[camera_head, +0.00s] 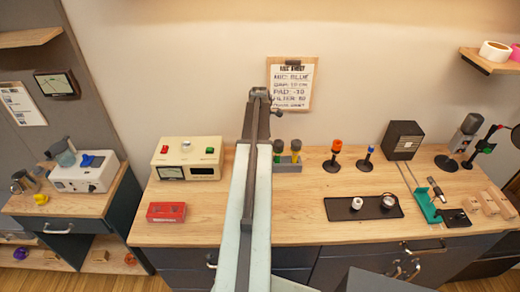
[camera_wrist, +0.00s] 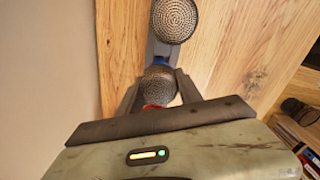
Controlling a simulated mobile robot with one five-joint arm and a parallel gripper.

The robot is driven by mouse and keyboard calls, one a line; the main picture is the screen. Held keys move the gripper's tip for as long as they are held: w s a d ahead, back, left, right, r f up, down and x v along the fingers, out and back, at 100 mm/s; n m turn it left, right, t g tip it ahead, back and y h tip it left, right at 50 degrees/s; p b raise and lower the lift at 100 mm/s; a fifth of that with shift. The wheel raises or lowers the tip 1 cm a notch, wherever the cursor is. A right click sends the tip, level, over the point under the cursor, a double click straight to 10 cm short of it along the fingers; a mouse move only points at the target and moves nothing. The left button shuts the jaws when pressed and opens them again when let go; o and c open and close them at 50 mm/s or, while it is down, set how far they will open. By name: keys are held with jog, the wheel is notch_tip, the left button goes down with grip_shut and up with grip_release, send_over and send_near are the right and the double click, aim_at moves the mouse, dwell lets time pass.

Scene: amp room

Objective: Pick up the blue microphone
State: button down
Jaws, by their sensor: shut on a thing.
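My gripper (camera_wrist: 160,92) is shut on a microphone with a dark mesh head (camera_wrist: 159,83) and a red part below the mesh, seen in the wrist view. Just beyond it is a second mesh-headed microphone (camera_wrist: 175,19), with blue showing below its head, apart from my fingers. In the head view my arm hides the gripper and the held microphone. A grey rack (camera_head: 287,167) holds green-marked and yellow microphones beside my arm.
A cream meter box (camera_head: 187,158) and a red box (camera_head: 166,212) are left of my arm. A black tray (camera_head: 345,213), a dark speaker box (camera_head: 402,140) and a teal stand (camera_head: 427,205) are at right. The bench front centre is clear.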

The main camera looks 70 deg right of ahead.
notch_tip(320, 180, up, 7)
jog(key=p, duration=0.6)
jog(key=shift+p, duration=0.35)
jog(key=shift+s+a+r, duration=0.1)
jog(key=shift+a+r, duration=0.1)
jog(key=shift+a, duration=0.05)
jog(key=s+a, duration=0.3)
jog(key=a, duration=0.5)
jog(key=s+a, duration=0.3)
jog(key=a, duration=0.5)
jog(key=shift+s+f, duration=0.15)
jog(key=shift+f, duration=0.1)
jog(key=shift+d, duration=0.15)
